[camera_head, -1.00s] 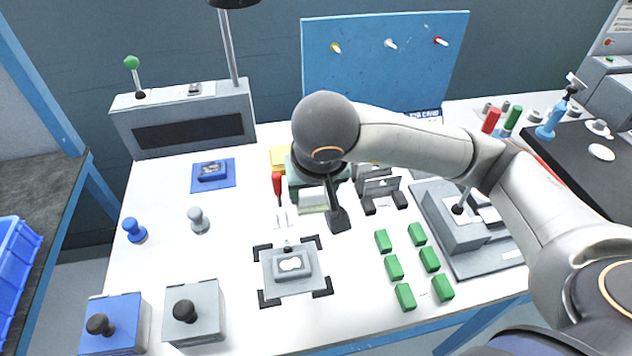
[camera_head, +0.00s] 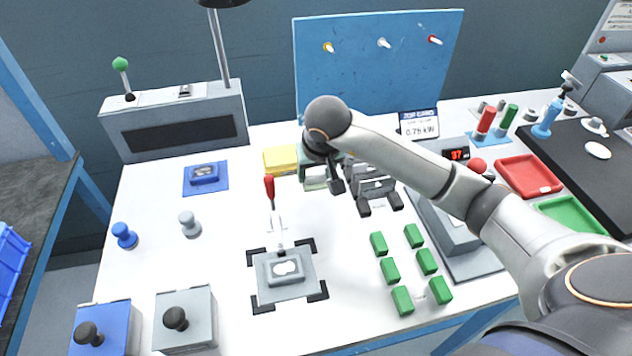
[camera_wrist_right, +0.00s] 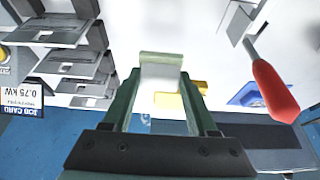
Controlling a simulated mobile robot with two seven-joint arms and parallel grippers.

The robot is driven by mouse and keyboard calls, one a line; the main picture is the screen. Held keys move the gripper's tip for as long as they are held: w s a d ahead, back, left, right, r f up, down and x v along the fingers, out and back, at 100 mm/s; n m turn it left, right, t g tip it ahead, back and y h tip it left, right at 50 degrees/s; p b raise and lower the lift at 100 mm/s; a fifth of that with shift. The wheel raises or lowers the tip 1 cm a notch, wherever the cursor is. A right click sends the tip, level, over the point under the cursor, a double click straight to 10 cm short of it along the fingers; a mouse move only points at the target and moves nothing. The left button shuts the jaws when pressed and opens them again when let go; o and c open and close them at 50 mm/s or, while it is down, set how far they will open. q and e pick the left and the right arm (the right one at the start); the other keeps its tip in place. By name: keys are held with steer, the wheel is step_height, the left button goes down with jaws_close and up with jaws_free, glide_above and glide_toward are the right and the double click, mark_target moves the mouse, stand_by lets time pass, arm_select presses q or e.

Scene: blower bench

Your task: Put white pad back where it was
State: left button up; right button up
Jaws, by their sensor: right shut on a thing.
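My right gripper (camera_head: 326,180) is over the back middle of the white bench, just right of a yellow block (camera_head: 282,160). In the right wrist view its two dark green fingers (camera_wrist_right: 160,88) are shut on the white pad (camera_wrist_right: 160,76), which has a pale green edge. The pad also shows in the head view (camera_head: 314,184), partly covered by the gripper. I cannot tell whether the pad touches the bench. The yellow block shows behind the fingers in the wrist view (camera_wrist_right: 188,95). My left gripper is not in view.
A red-handled toggle clamp (camera_head: 271,190) stands left of my gripper, behind a grey fixture plate (camera_head: 284,290). Grey slotted racks (camera_head: 375,190) are close on the right. Several green blocks (camera_head: 390,270) lie in front right. A blue pegboard (camera_head: 375,75) stands behind.

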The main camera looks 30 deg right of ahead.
mark_target(316, 182)
steer(key=shift+w+d+f, duration=0.1)
steer(key=shift+w+f, duration=0.05)
steer(key=shift+f, duration=0.1)
steer(key=shift+w+d+f, duration=0.1)
steer(key=shift+w+f, duration=0.05)
steer(key=shift+f, duration=1.6)
steer(key=shift+f, duration=0.15)
steer(key=o, duration=1.3)
steer(key=shift+r, duration=0.3)
steer(key=v, duration=1.1)
steer(key=shift+s+r+p, duration=0.25)
steer(key=shift+r+p, duration=0.1)
steer(key=shift+p, duration=0.1)
